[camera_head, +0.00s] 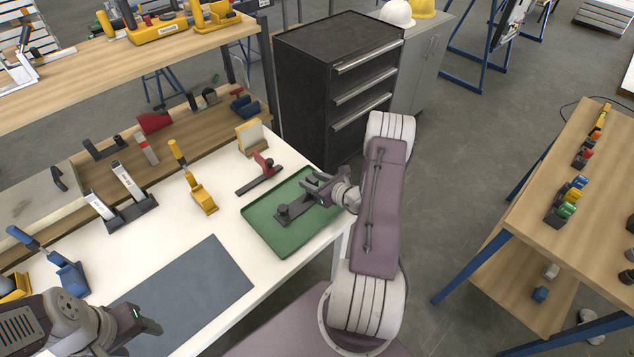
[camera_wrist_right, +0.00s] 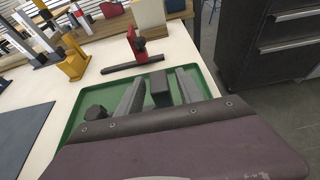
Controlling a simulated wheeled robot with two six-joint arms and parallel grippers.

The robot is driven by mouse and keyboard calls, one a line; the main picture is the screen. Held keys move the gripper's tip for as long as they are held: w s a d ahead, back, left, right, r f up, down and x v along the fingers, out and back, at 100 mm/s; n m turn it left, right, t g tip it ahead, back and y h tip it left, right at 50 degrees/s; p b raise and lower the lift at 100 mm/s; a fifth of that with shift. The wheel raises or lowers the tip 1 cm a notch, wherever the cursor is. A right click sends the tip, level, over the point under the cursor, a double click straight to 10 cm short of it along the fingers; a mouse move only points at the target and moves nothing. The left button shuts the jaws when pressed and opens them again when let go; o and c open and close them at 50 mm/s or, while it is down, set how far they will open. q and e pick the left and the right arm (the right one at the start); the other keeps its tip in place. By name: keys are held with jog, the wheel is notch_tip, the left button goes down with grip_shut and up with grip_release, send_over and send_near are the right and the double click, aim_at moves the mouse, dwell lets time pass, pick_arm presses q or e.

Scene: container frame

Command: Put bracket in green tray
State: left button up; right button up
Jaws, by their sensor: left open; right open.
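The green tray (camera_head: 262,222) lies on the white table's right end; it also shows in the wrist view (camera_wrist_right: 72,122). A dark bracket (camera_head: 296,207) with a round knob at one end lies in it. In the wrist view the knob (camera_wrist_right: 96,112) is left of the fingers, and a dark upright block (camera_wrist_right: 160,88), apparently part of the bracket, stands between them. My right gripper (camera_head: 318,188) is open over the tray, around that block; contact cannot be told. The gripper partly hides the bracket. My left gripper (camera_head: 140,322) is open and empty at the lower left.
A red clamp on a dark bar (camera_head: 262,172) lies just behind the tray. A yellow clamp (camera_head: 200,192) and a grey clamp (camera_head: 130,195) stand further left. A dark blue mat (camera_head: 190,290) covers the front. A black drawer cabinet (camera_head: 335,80) stands behind.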

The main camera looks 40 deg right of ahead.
jog(key=a+b+v, duration=0.1)
jog(key=b+v, duration=0.1)
jog(key=v, duration=1)
jog(key=w+a+r+n+g+y, duration=0.1)
jog(key=a+r+n+g+y, duration=0.15)
jog(key=a+n+y, duration=0.55)
jog(key=s+a+n+g+h, duration=0.6)
jog(key=s+a+n+g, duration=0.7)
jog(key=n, duration=0.7)
jog(key=w+n+t+h, duration=0.1)
jog(key=n, duration=0.1)
jog(key=w+r+n+t+h, duration=0.1)
jog(key=w+n, duration=0.1)
jog(key=w+r+n+t+h, duration=0.1)
jog(key=w+n, duration=0.1)
jog(key=shift+w+a+r+n, duration=0.1)
jog(key=shift+a+r+n, duration=0.1)
jog(key=shift+n, duration=0.2)
